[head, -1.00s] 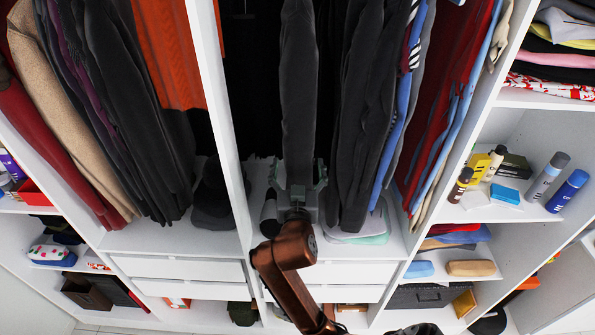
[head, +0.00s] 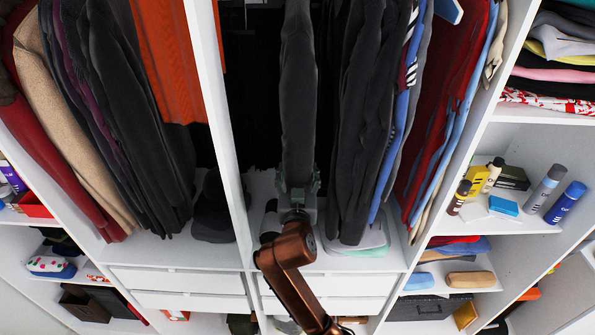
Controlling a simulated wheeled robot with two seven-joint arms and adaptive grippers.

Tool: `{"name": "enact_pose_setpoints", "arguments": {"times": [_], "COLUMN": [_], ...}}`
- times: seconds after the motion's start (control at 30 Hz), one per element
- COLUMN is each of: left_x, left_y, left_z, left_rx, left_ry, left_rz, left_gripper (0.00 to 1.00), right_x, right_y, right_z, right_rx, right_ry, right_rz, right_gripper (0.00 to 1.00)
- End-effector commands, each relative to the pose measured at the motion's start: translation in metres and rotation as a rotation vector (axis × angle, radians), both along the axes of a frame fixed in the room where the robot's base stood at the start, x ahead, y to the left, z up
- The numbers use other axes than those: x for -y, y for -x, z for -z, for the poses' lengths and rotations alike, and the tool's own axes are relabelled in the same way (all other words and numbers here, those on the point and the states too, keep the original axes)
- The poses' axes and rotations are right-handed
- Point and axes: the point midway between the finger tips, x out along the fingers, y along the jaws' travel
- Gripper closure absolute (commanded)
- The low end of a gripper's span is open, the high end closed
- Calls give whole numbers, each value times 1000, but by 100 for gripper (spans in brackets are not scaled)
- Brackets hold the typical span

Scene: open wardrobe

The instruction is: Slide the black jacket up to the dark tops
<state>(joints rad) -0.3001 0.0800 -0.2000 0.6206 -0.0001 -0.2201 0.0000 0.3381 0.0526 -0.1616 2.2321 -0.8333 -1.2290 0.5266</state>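The black jacket (head: 298,90) hangs edge-on in the middle bay of the wardrobe, as a narrow dark grey strip. The dark tops (head: 362,120) hang close together to its right, with a narrow dark gap between. One arm, which I take as my right, comes up from the bottom edge. Its gripper (head: 298,184) is at the jacket's lower end, with a finger on each side of it. The fingers are apart; whether they press on the cloth is unclear. My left gripper is not in view.
A white divider (head: 222,130) stands left of the jacket, with empty dark space between. Blue and red garments (head: 455,110) hang right of the dark tops. Folded clothes (head: 360,243) lie below the tops. Drawers (head: 185,292) are beneath. Shelves with bottles (head: 545,188) are at right.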

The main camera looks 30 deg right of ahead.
Motion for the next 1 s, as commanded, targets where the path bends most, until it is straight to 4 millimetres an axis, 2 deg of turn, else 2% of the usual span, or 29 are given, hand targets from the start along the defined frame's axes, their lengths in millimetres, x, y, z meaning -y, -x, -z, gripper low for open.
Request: {"name": "enact_pose_setpoints", "arguments": {"times": [0.07,0.7,1.0], "left_x": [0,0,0], "left_y": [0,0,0], "left_z": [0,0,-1], "left_rx": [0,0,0], "left_ry": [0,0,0], "left_rz": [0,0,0], "left_gripper": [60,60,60], "right_x": [0,0,4], "right_y": [0,0,2], "right_z": [0,0,0], "right_rx": [0,0,1], "right_ry": [0,0,-1], "right_rz": [0,0,1], "right_gripper": [51,94,94]}}
